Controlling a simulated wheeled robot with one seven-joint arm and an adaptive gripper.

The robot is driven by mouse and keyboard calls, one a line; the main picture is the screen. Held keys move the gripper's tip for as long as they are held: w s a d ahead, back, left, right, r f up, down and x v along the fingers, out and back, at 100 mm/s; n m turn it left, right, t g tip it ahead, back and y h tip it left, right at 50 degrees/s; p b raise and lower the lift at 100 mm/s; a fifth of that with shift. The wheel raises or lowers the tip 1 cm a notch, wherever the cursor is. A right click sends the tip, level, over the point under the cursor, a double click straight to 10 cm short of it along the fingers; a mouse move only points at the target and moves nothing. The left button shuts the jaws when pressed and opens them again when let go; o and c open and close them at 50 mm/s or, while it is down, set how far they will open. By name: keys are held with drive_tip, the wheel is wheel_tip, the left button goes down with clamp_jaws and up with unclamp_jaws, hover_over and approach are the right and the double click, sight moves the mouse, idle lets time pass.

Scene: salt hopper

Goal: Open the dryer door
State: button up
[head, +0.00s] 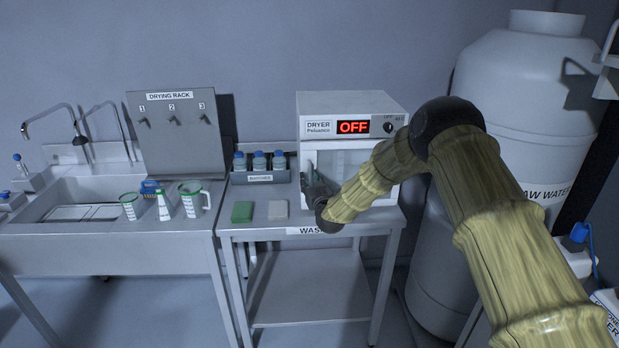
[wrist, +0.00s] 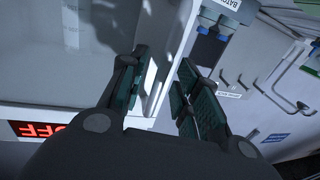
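The dryer (head: 352,106) is a white box with a red OFF display and a knob, standing on the wash table. Its glass-fronted door (head: 345,160) looks shut, and my arm hides part of it. My gripper (head: 312,178) is at the door's left edge. In the wrist view the picture is turned over, and the door's glass (wrist: 60,55) fills the left side. My gripper's two dark green fingers (wrist: 160,95) are apart. A narrow white piece (wrist: 150,76), perhaps the door handle, shows between them near the left finger; contact is unclear.
A bottle rack (head: 259,176) stands left of the dryer, with a green sponge (head: 242,212) and a pale block (head: 278,210) before it. A sink (head: 85,205) and drying rack (head: 177,130) are farther left. A large raw water tank (head: 520,100) stands right.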

drive_tip(key=shift+w+a, duration=0.15)
drive_tip(key=shift+w, duration=0.3)
clamp_jaws()
drive_tip(key=shift+s, duration=0.1)
